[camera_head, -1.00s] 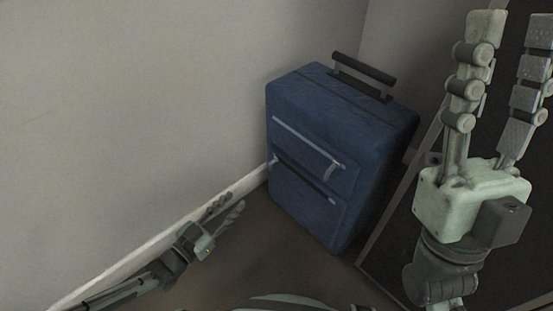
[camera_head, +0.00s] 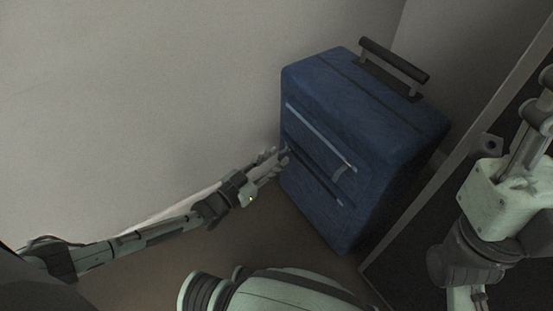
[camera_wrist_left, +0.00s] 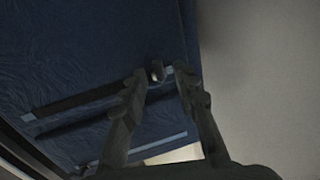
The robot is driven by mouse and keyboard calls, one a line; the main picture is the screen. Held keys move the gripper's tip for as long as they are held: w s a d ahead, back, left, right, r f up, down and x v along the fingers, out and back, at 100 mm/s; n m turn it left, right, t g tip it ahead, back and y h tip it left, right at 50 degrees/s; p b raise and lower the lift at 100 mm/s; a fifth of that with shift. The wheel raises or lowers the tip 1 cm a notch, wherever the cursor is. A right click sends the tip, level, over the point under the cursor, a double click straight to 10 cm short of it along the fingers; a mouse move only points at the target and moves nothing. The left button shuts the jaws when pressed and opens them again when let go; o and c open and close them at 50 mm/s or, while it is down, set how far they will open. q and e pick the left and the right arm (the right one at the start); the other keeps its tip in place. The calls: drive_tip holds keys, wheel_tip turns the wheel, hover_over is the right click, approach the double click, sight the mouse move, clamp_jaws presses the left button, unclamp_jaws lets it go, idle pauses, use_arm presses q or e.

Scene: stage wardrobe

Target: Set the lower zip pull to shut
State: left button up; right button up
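A blue suitcase (camera_head: 350,130) stands by the wall, with two slanting zips on its front. The lower zip (camera_head: 318,180) shows a long dark gap with a short silver end at its lower right. The lower zip pull (camera_wrist_left: 157,72) is at the end of that gap near the suitcase's left edge; in the head view the fingers crowd it. My left gripper (camera_head: 279,158) is at this spot, and in the left wrist view (camera_wrist_left: 160,82) its fingers are apart, one on each side of the pull. I cannot tell whether they touch it. My right gripper (camera_head: 540,105) is raised at the right, partly cut off.
The upper zip (camera_head: 318,133) is silver along its length, with its pull (camera_head: 340,173) hanging near the right end. The handle (camera_head: 395,60) is on top. A dark framed panel (camera_head: 440,245) stands close on the right. The wall is close on the left.

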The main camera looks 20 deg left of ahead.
use_arm(q)
drive_tip(key=shift+w+d, duration=0.2)
drive_tip(key=shift+w, duration=0.2)
drive_tip(key=shift+c, duration=0.6)
clamp_jaws()
